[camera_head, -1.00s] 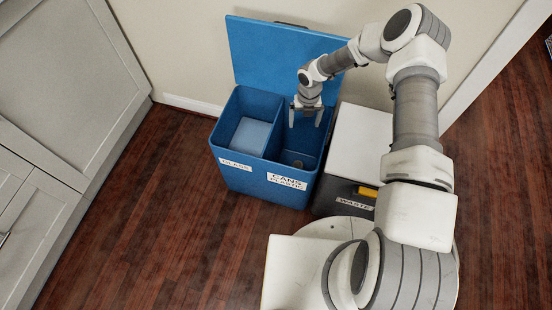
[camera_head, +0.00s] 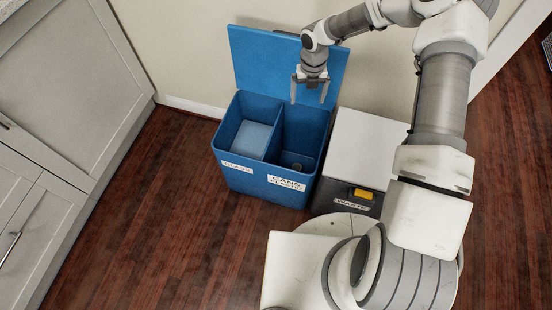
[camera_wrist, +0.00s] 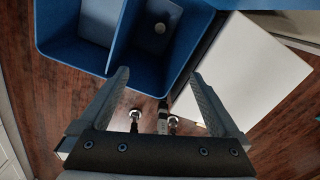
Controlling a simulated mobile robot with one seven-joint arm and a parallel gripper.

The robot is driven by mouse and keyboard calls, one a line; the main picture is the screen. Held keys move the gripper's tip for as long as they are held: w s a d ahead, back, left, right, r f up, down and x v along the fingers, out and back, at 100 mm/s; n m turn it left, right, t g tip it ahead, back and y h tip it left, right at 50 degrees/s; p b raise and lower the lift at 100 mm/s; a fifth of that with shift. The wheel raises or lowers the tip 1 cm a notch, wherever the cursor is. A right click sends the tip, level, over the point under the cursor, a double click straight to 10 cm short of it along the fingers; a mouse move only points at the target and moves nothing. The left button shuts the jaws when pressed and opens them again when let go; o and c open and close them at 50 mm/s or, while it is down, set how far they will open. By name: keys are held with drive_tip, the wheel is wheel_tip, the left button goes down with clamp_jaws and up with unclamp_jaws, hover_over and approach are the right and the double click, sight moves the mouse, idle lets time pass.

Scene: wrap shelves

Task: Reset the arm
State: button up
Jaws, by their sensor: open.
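My gripper (camera_head: 309,92) is open and empty. In the head view it hangs fingers down in front of the raised blue lid, above the right compartment of the blue recycling bin (camera_head: 262,184). In the wrist view the two fingers of my gripper (camera_wrist: 158,88) stand wide apart with nothing between them. The blue bin (camera_wrist: 75,55) shows beyond the fingertips. A small round grey item (camera_head: 297,166) lies on the floor of the right compartment, and it also shows in the wrist view (camera_wrist: 160,28).
The blue lid (camera_head: 275,62) stands open against the wall. A waste bin with a white top (camera_head: 365,150) stands right of the blue bin. Grey cabinets (camera_head: 75,75) line the left side. The wooden floor (camera_head: 150,220) between is clear.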

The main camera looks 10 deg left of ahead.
drive_tip(key=shift+r, duration=0.75)
